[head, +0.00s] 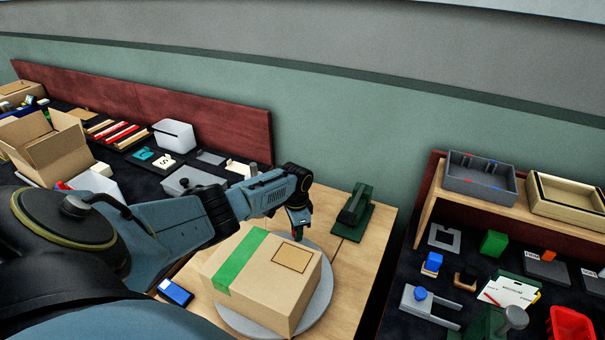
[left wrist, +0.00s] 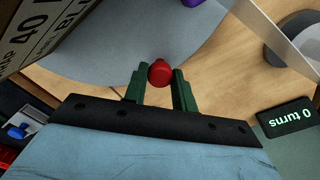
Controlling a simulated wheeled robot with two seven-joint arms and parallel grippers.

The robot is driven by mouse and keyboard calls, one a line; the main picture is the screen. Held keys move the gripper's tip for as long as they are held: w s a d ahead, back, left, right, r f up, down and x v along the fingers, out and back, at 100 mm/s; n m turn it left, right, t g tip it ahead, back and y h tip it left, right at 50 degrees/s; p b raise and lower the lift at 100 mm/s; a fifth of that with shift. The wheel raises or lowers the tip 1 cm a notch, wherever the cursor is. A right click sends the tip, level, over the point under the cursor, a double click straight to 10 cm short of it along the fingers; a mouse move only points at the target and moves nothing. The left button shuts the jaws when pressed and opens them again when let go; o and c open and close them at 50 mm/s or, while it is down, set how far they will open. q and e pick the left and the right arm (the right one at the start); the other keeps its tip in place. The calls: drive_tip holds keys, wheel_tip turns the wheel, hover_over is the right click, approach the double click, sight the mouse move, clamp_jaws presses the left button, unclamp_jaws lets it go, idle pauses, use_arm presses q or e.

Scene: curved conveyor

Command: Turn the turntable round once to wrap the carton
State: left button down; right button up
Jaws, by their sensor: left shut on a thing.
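A brown carton (head: 270,283) with a green tape strip and a tan label sits on the round grey turntable (head: 322,300). In the left wrist view the carton's printed side (left wrist: 40,35) is at the upper left, over the grey disc (left wrist: 135,55). My left gripper (head: 298,230) is at the disc's far edge, behind the carton. Its green fingers (left wrist: 160,88) are shut on a red knob (left wrist: 160,72) at the disc's rim. A small display (left wrist: 291,117) reads "0 turns", upside down in that view. My right gripper is not in view.
A dark green stand (head: 353,211) is on the wooden table behind the turntable. A blue box (head: 175,292) lies left of the carton. An open carton (head: 48,145) is far left. The right-hand bench holds a grey bin (head: 480,181) and a red basket (head: 571,328).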

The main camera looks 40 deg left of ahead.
use_arm(q)
drive_tip(key=shift+s+a+n+p, duration=0.2)
drive_tip(key=shift+s+a+n, duration=0.15)
drive_tip(key=shift+a+n, duration=0.25)
drive_tip(key=shift+s+a+n+p, duration=0.25)
drive_tip(key=shift+s+a+n, duration=0.1)
drive_tip(key=shift+a+n, duration=0.3)
drive_tip(key=shift+s+a+n+p, duration=0.2)
drive_tip(key=shift+s+a+n, duration=0.2)
drive_tip(key=shift+a, duration=0.3)
drive_tip(key=shift+s+a+r+n+p, duration=0.1)
drive_tip(key=shift+s+a+n+p, duration=0.8)
drive_tip(key=shift+s+a+n, duration=0.45)
drive_tip(key=shift+s+a+n+p, duration=0.45)
drive_tip(key=shift+s+n+p, duration=0.15)
drive_tip(key=shift+s+n, duration=0.15)
drive_tip(key=shift+s+a+n+p, duration=0.4)
drive_tip(key=shift+s+n+p, duration=0.2)
drive_tip(key=shift+n, duration=0.15)
drive_tip(key=shift+s+a+n+p, duration=0.25)
drive_tip(key=shift+s+n+p, duration=0.3)
drive_tip(key=shift+s+n, duration=0.15)
drive_tip(key=shift+s+a+n+p, duration=0.25)
drive_tip(key=shift+s+n+p, duration=0.3)
drive_tip(key=shift+s, duration=0.25)
drive_tip(key=c, duration=1.1)
unclamp_jaws()
drive_tip(key=shift+c, duration=0.2)
